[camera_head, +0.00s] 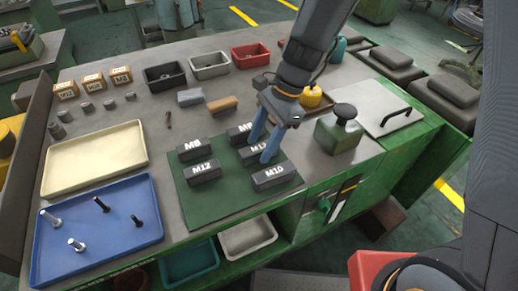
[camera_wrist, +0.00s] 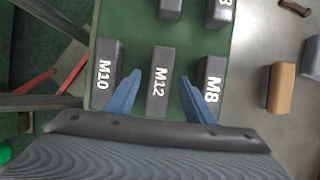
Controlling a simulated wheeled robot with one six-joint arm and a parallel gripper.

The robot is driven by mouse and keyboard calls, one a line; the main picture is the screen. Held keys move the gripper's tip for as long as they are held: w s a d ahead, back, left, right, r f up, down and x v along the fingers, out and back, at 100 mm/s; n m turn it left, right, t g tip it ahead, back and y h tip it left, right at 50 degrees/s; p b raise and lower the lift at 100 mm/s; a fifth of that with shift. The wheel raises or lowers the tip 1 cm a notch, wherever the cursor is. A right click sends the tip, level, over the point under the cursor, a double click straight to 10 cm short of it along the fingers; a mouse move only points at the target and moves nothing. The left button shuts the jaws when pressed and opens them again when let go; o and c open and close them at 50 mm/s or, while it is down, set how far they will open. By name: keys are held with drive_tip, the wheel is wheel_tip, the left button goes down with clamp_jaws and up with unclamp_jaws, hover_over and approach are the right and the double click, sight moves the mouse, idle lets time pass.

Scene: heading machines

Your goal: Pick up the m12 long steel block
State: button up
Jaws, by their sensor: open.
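A dark block labelled M12 (camera_head: 258,152) lies on the green mat (camera_head: 222,207), partly hidden by my gripper in the head view. In the wrist view this M12 block (camera_wrist: 158,85) lies between my two fingers. My gripper (camera_head: 258,152) is open, with one blue finger on each side of the block. The fingers (camera_wrist: 160,77) show clear gaps to the block; height above the mat is hard to tell. A second M12 block (camera_head: 204,173) lies to the left on the mat. Which M12 is longer is not certain from these views.
An M10 block (camera_head: 271,178) and an M8 block (camera_wrist: 212,85) flank the M12 block closely. Another M8 block (camera_head: 192,151) lies at left. A green box with a black knob (camera_head: 337,134) stands to the right. A blue tray (camera_head: 97,232) holds several bolts.

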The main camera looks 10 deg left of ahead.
drive_tip(key=shift+x, duration=0.8)
drive_tip(key=shift+f, duration=0.15)
clamp_jaws()
